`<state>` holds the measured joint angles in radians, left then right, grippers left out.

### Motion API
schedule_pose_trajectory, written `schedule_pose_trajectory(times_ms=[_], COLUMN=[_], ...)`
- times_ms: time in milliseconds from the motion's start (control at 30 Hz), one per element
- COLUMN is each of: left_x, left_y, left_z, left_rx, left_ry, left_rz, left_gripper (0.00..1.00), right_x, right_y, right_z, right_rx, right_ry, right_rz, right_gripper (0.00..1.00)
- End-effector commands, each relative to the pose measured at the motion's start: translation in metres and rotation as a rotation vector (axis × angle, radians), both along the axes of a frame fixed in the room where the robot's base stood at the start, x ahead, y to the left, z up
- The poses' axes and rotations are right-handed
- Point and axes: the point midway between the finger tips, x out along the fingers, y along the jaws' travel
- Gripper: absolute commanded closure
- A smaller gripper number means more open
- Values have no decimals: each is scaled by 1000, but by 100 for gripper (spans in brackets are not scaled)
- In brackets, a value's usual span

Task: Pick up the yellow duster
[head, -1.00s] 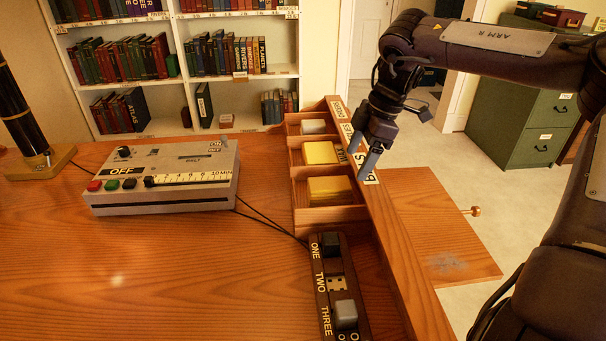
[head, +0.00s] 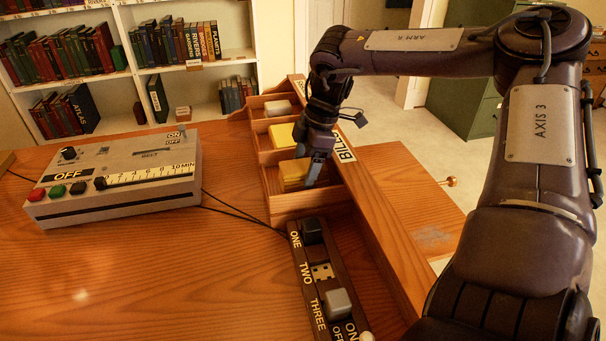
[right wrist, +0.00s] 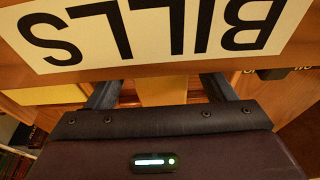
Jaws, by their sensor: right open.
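Two yellow pads sit in a row of wooden compartments: one in the front compartment (head: 292,172), one in the middle compartment (head: 281,135). I cannot tell from their look alone which is the duster. My right gripper (head: 307,168) is open and reaches down over the front compartment, its fingers at the front yellow pad's right side. The right wrist view shows a yellow surface (right wrist: 163,91) between the two fingers, with the BILLS label (right wrist: 155,32) close in front. Contact cannot be told. My left gripper is not in view.
A grey block (head: 278,108) lies in the back compartment. A switch strip (head: 322,272) lies in front of the compartments, and a grey control box (head: 118,172) stands at left. The labelled wooden rail (head: 372,205) runs along the right side. The desk's front left is clear.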

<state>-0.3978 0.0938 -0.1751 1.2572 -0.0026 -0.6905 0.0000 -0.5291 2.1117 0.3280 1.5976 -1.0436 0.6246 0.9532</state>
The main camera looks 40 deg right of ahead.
Motion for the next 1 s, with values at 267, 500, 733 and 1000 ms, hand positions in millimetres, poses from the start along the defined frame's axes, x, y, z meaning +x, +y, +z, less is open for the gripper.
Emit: schedule_pose_trajectory(times_ms=[267, 500, 733, 1000], left_x=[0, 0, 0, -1], left_y=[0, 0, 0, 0], left_z=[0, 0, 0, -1], left_rx=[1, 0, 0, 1], left_ry=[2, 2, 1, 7], left_rz=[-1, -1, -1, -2], left_gripper=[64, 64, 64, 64], right_x=[0, 0, 1, 3], right_y=[1, 0, 0, 4], right_z=[-1, -1, -1, 6], right_rx=[0, 0, 0, 0], right_ry=[-1, -2, -2, -3], right_rz=[0, 1, 1, 2], right_gripper=[29, 60, 73, 73])
